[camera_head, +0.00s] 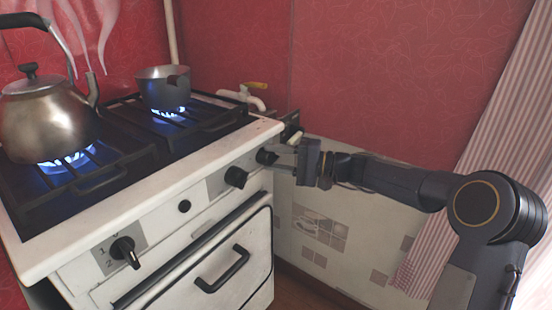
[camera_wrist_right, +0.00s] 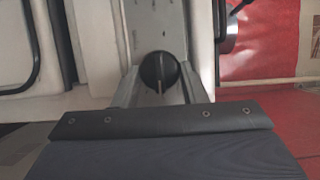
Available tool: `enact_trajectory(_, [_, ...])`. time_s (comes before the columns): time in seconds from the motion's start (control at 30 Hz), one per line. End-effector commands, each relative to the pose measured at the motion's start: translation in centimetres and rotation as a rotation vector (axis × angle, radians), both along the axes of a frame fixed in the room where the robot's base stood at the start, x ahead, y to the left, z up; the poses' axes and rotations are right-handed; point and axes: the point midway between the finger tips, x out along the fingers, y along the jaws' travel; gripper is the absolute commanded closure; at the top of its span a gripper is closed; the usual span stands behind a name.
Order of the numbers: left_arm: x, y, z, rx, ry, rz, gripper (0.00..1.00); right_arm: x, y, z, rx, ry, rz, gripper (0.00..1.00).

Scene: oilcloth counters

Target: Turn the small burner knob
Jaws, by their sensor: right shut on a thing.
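The white stove (camera_head: 140,225) has several black knobs along its front panel. My right gripper (camera_head: 281,156) reaches in from the right and is shut on the rightmost knob (camera_head: 267,157). In the right wrist view, this round black knob (camera_wrist_right: 158,68) sits between the two grey fingers of the gripper (camera_wrist_right: 158,88), its pointer line roughly upright in the picture. Another black knob (camera_head: 235,177) is just left of it. A larger knob (camera_head: 124,250) with a numbered plate is at the lower left. My left gripper is not in view.
A steel kettle (camera_head: 46,122) and a small pot (camera_head: 164,87) stand over blue flames on the stove top. A striped curtain (camera_head: 480,150) hangs at the right.

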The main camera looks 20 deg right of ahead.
Motion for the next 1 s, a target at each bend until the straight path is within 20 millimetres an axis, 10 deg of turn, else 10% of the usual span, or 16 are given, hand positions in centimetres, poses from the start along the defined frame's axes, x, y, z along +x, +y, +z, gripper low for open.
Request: enact_trajectory(1.0, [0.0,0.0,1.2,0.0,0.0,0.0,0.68,-0.2,0.2,-0.8,0.588,0.461,-0.003,0.85])
